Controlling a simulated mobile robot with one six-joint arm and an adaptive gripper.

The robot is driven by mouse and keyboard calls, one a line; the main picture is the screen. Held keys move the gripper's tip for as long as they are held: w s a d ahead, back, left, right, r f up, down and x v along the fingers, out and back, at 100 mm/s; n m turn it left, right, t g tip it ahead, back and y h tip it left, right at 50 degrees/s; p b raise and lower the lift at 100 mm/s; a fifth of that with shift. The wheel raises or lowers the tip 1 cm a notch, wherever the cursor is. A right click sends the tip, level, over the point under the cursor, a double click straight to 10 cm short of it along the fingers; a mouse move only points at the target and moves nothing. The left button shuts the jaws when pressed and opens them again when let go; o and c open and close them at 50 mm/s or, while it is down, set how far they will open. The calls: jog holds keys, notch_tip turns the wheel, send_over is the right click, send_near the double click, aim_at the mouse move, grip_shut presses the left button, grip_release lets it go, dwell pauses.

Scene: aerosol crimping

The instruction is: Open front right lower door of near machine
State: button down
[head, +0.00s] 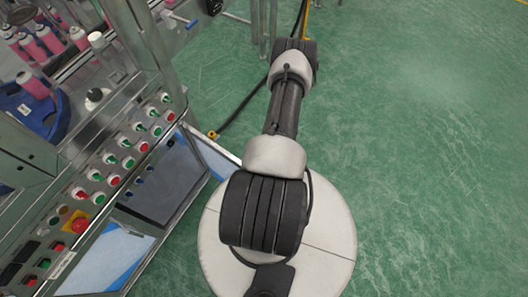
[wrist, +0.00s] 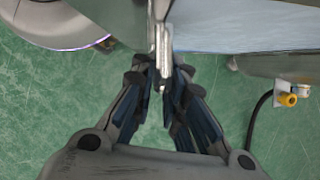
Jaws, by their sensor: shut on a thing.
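The near machine (head: 120,165) stands on the left of the head view, with a sloped panel of red and green buttons. Below the panel are a dark grey panel (head: 168,185) and blue-and-white surfaces (head: 215,153); I cannot tell for sure which is the lower right door or how far it stands open. In the wrist view my gripper (wrist: 165,78) has its fingertips closed together on a thin metal door handle or edge (wrist: 162,45). A pale blue panel (wrist: 235,32) lies just right of it. My gripper does not show in the head view.
Pink cans (head: 35,85) stand on the machine at upper left. A black cable with a yellow fitting (head: 212,134) lies on the floor beside the machine; the fitting also shows in the wrist view (wrist: 288,99). The green floor at right is clear.

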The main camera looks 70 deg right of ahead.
jog(key=c, duration=1.7)
grip_release()
jog(key=shift+o, duration=0.2)
jog(key=v, duration=1.2)
